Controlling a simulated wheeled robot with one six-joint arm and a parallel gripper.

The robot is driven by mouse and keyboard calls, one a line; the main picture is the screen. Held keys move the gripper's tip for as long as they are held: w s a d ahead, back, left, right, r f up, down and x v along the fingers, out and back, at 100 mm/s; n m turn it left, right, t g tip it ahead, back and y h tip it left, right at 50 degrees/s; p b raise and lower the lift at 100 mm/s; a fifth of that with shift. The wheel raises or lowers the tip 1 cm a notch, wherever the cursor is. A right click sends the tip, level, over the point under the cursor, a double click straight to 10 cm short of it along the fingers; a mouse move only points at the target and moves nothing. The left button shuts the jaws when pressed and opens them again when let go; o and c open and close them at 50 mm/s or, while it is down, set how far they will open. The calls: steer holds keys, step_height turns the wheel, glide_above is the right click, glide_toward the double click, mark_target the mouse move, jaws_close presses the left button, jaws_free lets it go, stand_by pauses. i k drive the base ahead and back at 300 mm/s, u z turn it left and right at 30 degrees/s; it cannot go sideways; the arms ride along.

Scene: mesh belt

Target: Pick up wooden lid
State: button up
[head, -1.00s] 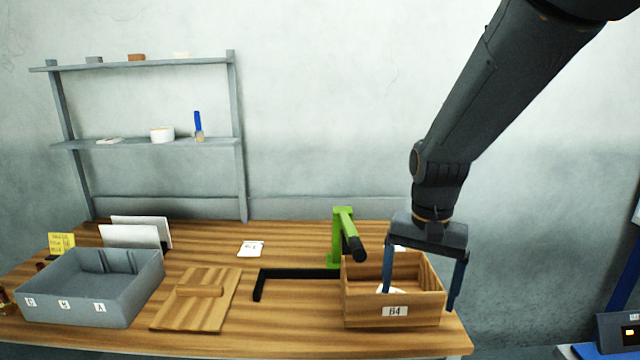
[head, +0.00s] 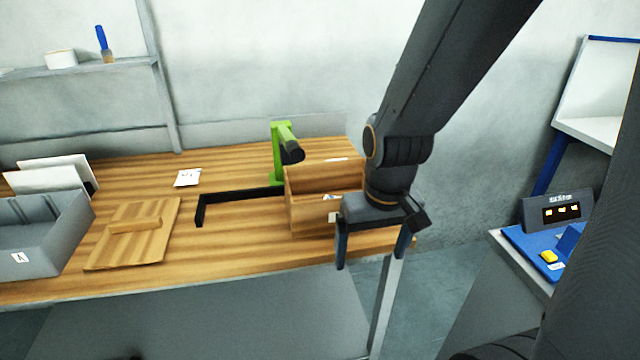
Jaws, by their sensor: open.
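The wooden lid (head: 150,244) lies flat on the wooden table, left of centre in the head view. It is a square board with a raised bar handle (head: 135,225) across it. My gripper (head: 370,262) is open and empty, with its two fingers pointing down. It appears at the table's front right edge, in front of the wooden box (head: 308,215), well to the right of the lid. My gripper hides part of the box.
A grey bin (head: 62,240) stands just left of the lid. A blue-topped station (head: 530,250) is at the right.

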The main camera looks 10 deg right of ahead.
mark_target(139, 233)
steer(key=u, duration=0.85)
steer(key=k, duration=0.6)
steer(key=u, duration=0.05)
steer(key=i, duration=0.55)
steer(key=u, duration=0.65)
steer(key=i, duration=0.95)
steer(key=z, duration=0.35)
